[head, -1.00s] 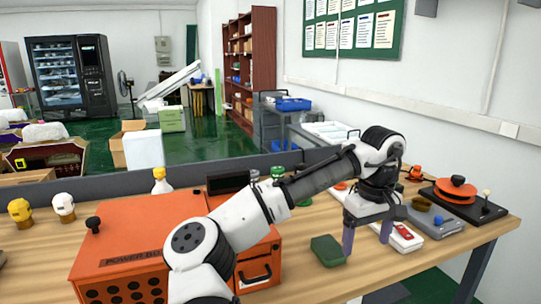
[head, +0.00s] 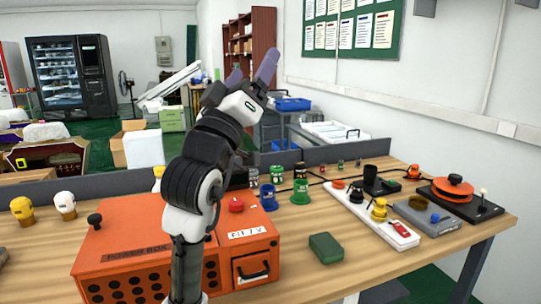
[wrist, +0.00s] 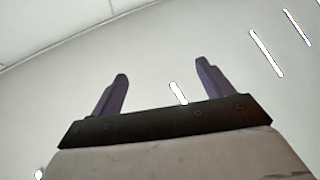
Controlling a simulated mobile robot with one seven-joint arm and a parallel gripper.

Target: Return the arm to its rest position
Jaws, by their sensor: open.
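My gripper (head: 250,72) is raised high above the workbench (head: 300,280) in the head view, with its purple fingers pointing up and to the right. The wrist view shows the two fingers (wrist: 160,85) spread apart with nothing between them, against a pale ceiling with bright lamps. My arm is folded upright in front of the orange power box (head: 130,240) and hides part of it. The gripper touches nothing on the bench.
A green block (head: 326,248) lies on the bench. An orange disc device (head: 453,188) sits at the right end.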

